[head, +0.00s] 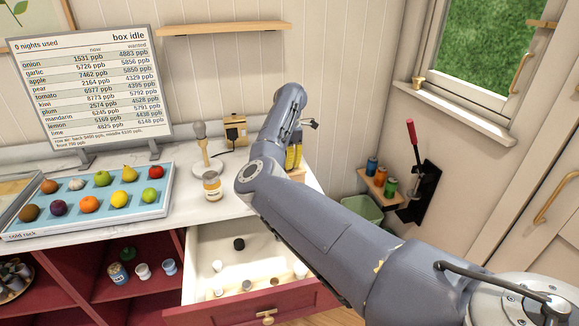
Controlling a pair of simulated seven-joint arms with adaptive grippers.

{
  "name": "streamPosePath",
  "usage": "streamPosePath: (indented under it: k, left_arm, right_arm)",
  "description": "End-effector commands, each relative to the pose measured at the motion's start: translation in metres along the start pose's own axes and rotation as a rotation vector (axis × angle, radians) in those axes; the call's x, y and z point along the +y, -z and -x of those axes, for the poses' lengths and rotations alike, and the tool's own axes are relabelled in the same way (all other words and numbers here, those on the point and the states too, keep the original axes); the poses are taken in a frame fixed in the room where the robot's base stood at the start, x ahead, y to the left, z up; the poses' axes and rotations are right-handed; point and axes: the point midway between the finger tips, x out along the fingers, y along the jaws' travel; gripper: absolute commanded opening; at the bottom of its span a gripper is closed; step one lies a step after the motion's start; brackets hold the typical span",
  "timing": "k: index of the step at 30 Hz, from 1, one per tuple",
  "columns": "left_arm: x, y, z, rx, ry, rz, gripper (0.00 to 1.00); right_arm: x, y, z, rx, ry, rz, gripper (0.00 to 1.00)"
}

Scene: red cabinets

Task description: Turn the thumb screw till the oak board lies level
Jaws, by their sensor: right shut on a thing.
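A pale wooden board (222,29) like oak is fixed to the back wall at the top. It slopes slightly up to the right in the picture; I cannot tell its true tilt. I make out no thumb screw. My right arm reaches from the lower right over the counter, then bends up and back. My right gripper (310,124) shows only as a small dark part beyond the wrist. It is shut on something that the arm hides. Something yellow and dark (293,156) shows partly behind my forearm. My left gripper is out of view.
A sign (87,88) and a blue tray of fruit (150,212) stand on the left counter. A jar (212,187) and a wooden stand (203,150) are near my elbow. An open drawer (236,308) juts out below. Cans on a small shelf (381,187) and a red-handled lever (412,140) are right.

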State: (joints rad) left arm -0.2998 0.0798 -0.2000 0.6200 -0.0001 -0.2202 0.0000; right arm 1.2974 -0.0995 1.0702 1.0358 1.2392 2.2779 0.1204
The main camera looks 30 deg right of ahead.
Motion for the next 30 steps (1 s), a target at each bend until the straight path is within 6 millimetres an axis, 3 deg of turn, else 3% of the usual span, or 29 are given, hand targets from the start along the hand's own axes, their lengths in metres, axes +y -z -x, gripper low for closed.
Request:
streamPosePath:
  k: [10, 19, 30]
  left_arm:
    - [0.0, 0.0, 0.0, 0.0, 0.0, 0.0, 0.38]
    - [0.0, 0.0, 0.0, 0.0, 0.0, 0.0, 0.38]
    - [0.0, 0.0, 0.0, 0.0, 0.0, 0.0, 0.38]
  right_arm:
    - [-0.0004, -0.0007, -0.0008, -0.001, 0.0, -0.182, 0.0]
    - [-0.0008, -0.0008, -0.0018, -0.002, 0.001, -0.446, 0.0]
    - [-0.0009, -0.0006, -0.002, -0.001, 0.001, -0.501, 0.0]
